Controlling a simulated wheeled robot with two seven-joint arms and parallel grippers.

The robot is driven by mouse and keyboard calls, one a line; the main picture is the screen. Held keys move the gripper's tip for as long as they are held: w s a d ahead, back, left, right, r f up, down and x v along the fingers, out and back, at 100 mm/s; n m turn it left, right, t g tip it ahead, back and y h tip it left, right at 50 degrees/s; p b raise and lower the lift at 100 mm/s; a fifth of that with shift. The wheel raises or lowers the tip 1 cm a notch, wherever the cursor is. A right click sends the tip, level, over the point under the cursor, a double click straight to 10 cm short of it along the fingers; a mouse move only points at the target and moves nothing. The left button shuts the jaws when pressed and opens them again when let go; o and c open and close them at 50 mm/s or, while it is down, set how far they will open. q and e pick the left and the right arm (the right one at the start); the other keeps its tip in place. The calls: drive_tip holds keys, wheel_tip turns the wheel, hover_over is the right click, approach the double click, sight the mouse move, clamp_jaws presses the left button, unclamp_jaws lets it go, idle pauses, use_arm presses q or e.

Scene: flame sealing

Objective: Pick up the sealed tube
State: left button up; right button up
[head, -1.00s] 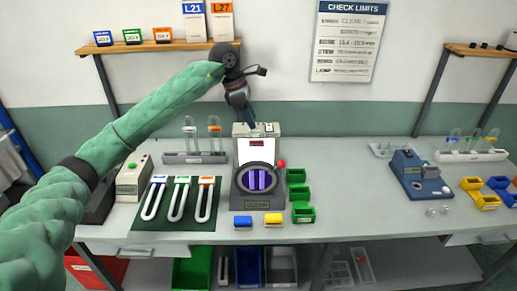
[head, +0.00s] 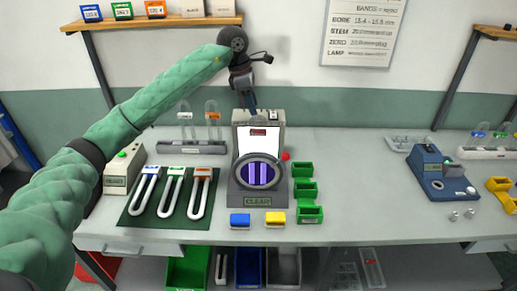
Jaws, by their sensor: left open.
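Three white U-shaped tubes with blue, green and orange bands (head: 174,193) lie side by side on a dark green mat (head: 136,213). Two clear upright tubes stand in a grey rack (head: 192,147) behind them, one with a white band (head: 185,119) and one with an orange band (head: 212,121). I cannot tell which tube is sealed. My left gripper (head: 250,103) is open and points down above the back of the grey machine (head: 241,196); its tips are small and partly unclear. I see nothing in it. My right gripper is not in view.
The machine has a round purple window (head: 258,174) and a "CLEAR" label. A blue device (head: 437,172) stands further right. The table (head: 365,195) between is bare.

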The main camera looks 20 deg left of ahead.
sight(257, 130)
use_arm(q)
wheel_tip(257, 130, down, 2)
drive_tip(key=shift+s+f+b, duration=0.1)
drive_tip(key=shift+f+b, duration=0.15)
drive_tip(key=shift+b, duration=0.6)
drive_tip(key=shift+f, duration=0.15)
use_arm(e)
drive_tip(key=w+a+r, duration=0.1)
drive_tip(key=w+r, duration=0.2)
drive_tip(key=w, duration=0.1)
use_arm(q)
drive_tip(key=shift+p+x, duration=0.6)
drive_tip(key=shift+x, duration=0.3)
drive_tip(key=shift+d+f+p, duration=0.1)
drive_tip(key=shift+f+p, duration=0.2)
drive_tip(key=shift+f, duration=0.1)
drive_tip(key=p+x, duration=0.3)
drive_tip(key=x, duration=0.1)
drive_tip(key=shift+w+a, duration=0.3)
drive_tip(key=shift+w, duration=0.05)
drive_tip(key=shift+f, duration=0.55)
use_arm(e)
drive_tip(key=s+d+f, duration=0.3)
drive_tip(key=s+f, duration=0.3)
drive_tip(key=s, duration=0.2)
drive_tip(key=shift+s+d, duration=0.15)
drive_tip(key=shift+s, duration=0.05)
use_arm(q)
drive_tip(key=shift+c, duration=0.5)
clamp_jaws()
